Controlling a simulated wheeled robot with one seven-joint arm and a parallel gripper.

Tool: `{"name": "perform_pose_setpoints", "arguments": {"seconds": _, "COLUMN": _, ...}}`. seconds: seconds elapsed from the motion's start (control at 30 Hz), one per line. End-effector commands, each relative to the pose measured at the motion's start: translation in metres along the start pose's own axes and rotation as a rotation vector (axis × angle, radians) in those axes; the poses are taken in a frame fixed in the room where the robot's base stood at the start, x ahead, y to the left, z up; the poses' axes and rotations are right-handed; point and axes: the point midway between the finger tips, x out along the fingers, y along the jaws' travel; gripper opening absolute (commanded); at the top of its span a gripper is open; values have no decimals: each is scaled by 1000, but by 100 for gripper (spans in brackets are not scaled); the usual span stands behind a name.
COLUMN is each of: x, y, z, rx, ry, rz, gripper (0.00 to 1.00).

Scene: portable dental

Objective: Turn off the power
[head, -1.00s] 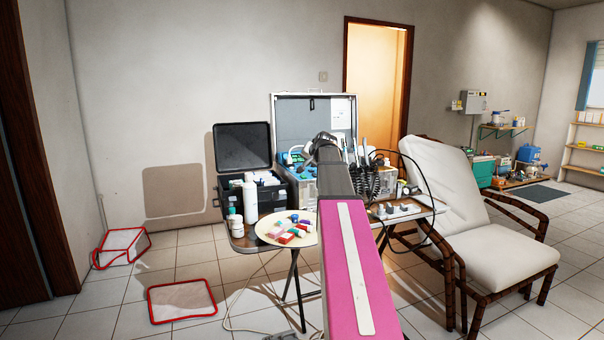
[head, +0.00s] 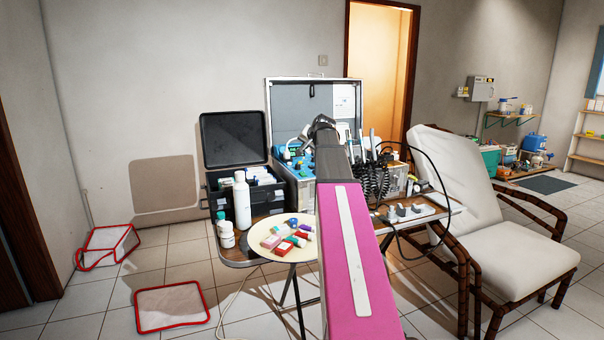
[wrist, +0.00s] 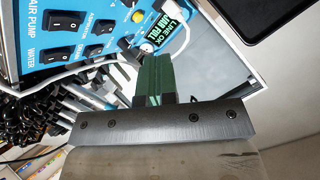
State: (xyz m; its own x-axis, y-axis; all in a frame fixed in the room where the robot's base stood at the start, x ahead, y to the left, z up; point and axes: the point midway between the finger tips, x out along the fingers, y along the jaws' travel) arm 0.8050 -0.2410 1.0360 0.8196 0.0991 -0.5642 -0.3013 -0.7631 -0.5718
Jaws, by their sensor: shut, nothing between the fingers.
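A dental unit in an open case (head: 313,90) stands on the table, with a blue control panel (head: 297,153) partly hidden by my arm. In the wrist view the blue panel (wrist: 95,62) has several black rocker switches, including the one by AIR PUMP (wrist: 63,22) and the one by WATER (wrist: 56,57). A dark label reading LINE ON and JAR FULL (wrist: 166,30) is at its right. No power label is clearly readable. My gripper (wrist: 154,60) has green fingers, shut and empty, with the tips just by the panel's edge. Contact cannot be told.
A round tray (head: 270,249) with colored items, white bottles (head: 242,200) and a black case (head: 232,140) are left of the unit. Coiled hoses and handpieces (head: 375,180) crowd its right. A white reclining chair (head: 470,195) stands right. Floor at left is partly clear.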

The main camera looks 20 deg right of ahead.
Motion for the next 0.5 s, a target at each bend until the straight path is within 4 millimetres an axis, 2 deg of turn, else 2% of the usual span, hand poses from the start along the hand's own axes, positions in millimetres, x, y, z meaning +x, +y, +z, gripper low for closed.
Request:
{"name": "perform_pose_setpoints", "arguments": {"seconds": 0.27, "x": 11, "y": 8, "z": 8, "rx": 0, "ry": 0, "rz": 0, "gripper": 0}}
{"name": "perform_pose_setpoints", "arguments": {"seconds": 0.5, "x": 32, "y": 23, "z": 23, "rx": 1, "ry": -1, "rz": 0, "gripper": 0}}
